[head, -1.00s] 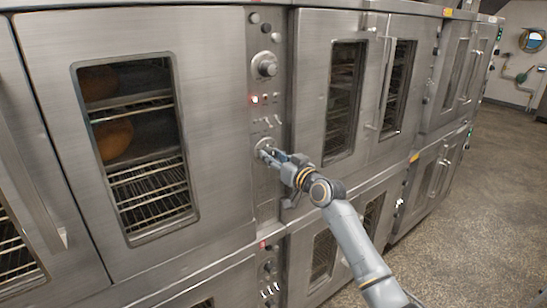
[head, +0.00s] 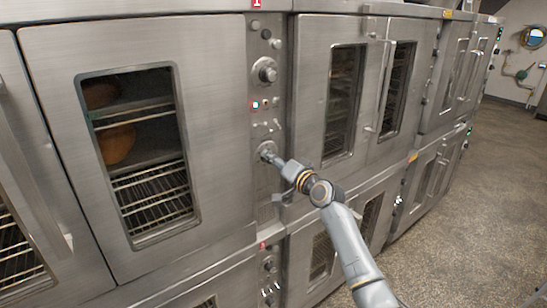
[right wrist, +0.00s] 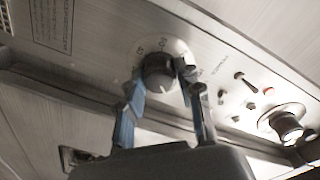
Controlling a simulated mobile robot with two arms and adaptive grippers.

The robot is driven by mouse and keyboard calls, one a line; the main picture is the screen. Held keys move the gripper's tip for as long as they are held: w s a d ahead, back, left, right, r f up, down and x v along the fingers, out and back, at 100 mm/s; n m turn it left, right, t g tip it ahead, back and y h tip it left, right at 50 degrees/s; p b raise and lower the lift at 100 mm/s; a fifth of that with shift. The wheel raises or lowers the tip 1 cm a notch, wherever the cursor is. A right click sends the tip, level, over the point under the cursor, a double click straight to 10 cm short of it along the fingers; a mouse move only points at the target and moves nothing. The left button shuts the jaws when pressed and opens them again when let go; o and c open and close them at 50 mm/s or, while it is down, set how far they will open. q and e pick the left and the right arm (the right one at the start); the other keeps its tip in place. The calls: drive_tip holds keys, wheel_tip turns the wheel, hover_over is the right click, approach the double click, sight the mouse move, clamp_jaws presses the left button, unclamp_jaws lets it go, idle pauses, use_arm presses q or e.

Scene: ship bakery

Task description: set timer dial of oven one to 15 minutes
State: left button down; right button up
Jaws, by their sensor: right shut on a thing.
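Oven one (head: 200,40), marked with a red "1" label (head: 256,4), has a narrow control panel (head: 262,205) right of its glazed door. The timer dial (head: 266,148) is the lower round dial on this panel. In the right wrist view the timer dial (right wrist: 158,72) is a dark knob on a pale plate with printed numbers; its exact setting is not readable. My right gripper (head: 271,156) is at this dial. The right wrist view shows its two fingers (right wrist: 161,80) closed on opposite sides of the knob. My left gripper is not in view.
Above the timer dial are small switches, a lit lamp (head: 255,105) and another round dial (head: 264,71). A protruding knob (right wrist: 287,126) shows right of the fingers in the wrist view. More ovens (head: 345,20) line the right side. The speckled floor (head: 455,200) is clear.

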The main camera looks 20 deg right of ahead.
drive_tip(key=shift+r+m+p, duration=0.1)
drive_tip(key=shift+m+p, duration=1.2)
drive_tip(key=shift+m, duration=2)
drive_tip(key=o, duration=1.2)
drive_tip(key=shift+c, duration=0.2)
drive_tip(key=v, duration=1.2)
drive_tip(key=shift+d, duration=0.15)
